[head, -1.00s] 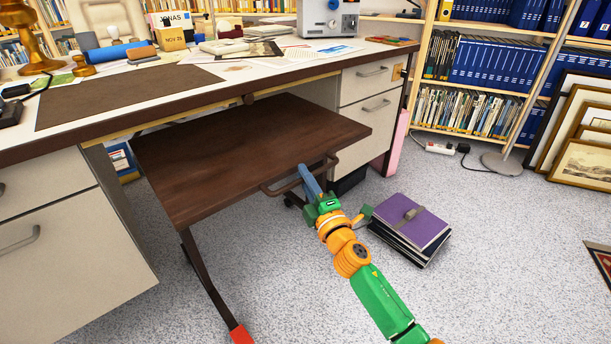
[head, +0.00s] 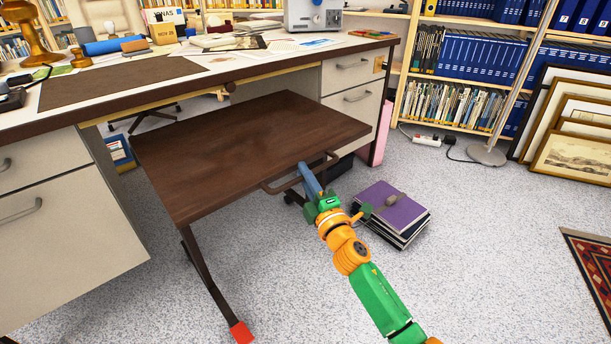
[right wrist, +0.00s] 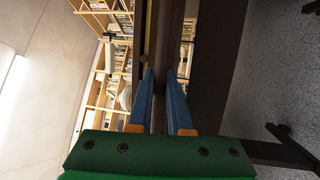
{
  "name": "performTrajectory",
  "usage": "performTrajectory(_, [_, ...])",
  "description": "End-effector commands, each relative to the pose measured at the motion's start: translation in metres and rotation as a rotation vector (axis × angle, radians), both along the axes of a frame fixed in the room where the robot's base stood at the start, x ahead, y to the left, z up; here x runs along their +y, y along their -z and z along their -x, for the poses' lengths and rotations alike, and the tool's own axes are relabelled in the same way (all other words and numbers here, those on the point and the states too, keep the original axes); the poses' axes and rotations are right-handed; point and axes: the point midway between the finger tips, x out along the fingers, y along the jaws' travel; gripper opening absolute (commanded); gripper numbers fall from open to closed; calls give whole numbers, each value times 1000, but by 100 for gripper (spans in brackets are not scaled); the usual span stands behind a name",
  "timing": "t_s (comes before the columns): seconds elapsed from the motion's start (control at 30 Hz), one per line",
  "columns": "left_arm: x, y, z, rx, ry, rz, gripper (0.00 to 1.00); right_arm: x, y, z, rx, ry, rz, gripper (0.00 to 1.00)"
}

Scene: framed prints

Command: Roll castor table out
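The castor table (head: 250,145) has a dark brown top and a thin dark leg with a red foot (head: 241,333). It stands partly in the knee space of the desk, its front part out over the carpet. A dark bar handle (head: 330,160) runs along its near right edge. My left gripper is not in view.
The white desk with brown edging (head: 290,60) stands behind the table, drawers on both sides. A stack of books with a purple top (head: 390,204) lies on the floor beside my right arm. Framed prints (head: 575,150) and a rug (head: 595,260) are at right.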

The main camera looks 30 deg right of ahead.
Motion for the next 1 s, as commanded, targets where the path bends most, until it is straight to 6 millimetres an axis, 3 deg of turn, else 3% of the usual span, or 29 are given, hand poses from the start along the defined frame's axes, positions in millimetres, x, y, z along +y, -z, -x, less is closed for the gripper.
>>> performTrajectory(0.03, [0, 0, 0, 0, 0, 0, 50, 0, 0, 0, 0, -1, 0, 23])
performTrajectory(0.13, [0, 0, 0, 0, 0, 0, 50, 0, 0, 0, 0, -1, 0, 47])
performTrajectory(0.47, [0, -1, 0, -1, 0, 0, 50, 0, 1, 3, 1, 0, 0, 47])
performTrajectory(0.8, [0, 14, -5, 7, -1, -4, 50, 6, 12, 59, 2, 0, -2, 47])
performTrajectory(1.0, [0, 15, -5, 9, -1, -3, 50, 7, 13, 70, 0, 0, 1, 47])
